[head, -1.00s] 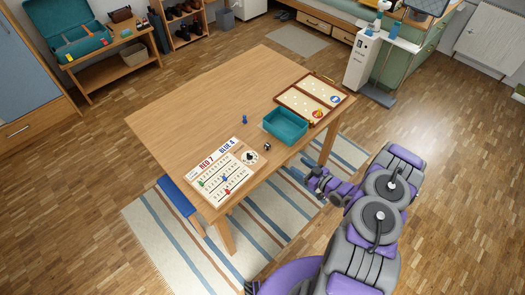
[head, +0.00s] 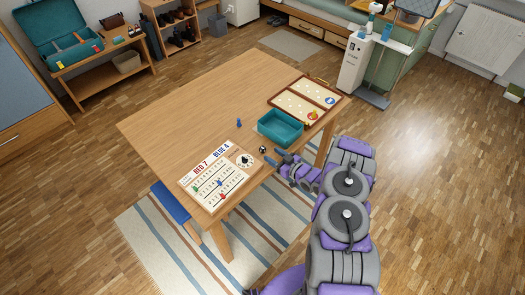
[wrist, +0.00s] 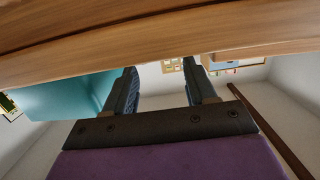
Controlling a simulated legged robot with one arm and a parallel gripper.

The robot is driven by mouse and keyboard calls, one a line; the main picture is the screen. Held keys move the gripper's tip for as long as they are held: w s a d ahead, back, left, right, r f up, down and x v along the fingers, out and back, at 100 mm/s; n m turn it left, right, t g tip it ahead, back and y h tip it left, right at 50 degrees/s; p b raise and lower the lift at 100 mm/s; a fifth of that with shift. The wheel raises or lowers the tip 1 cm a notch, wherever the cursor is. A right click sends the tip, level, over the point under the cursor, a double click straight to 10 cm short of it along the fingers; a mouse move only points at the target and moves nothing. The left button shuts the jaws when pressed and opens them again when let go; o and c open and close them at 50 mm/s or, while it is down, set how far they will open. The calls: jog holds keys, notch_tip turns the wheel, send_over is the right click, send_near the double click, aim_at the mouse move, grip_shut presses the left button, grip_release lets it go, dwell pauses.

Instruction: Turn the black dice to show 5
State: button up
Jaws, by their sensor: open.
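The black die (head: 262,149) sits on the table near its front edge, between the scoreboard and the teal tray. It is too small to read its top face. My gripper (head: 271,154) is at the table's front edge, just right of the die, with its fingers pointing toward it. In the wrist view my gripper (wrist: 163,75) is open, with nothing between its two dark fingers. The die does not show in the wrist view. I cannot tell whether a finger touches it.
The wooden table (head: 190,120) is mostly clear behind the die. The teal tray (head: 281,128) stands right of it, and the scoreboard (head: 215,180) lies left. A blue pawn (head: 239,123) stands behind. A framed board (head: 305,100) lies at the right end.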

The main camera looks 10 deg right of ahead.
aim_at(265, 150)
jog(key=b+x, duration=0.1)
jog(key=x, duration=0.3)
jog(key=shift+w+a+f+b, duration=0.1)
jog(key=shift+w+f+b, duration=0.1)
jog(key=shift+b, duration=0.1)
jog(key=shift+w+a, duration=0.2)
jog(key=shift+w, duration=0.05)
grip_shut()
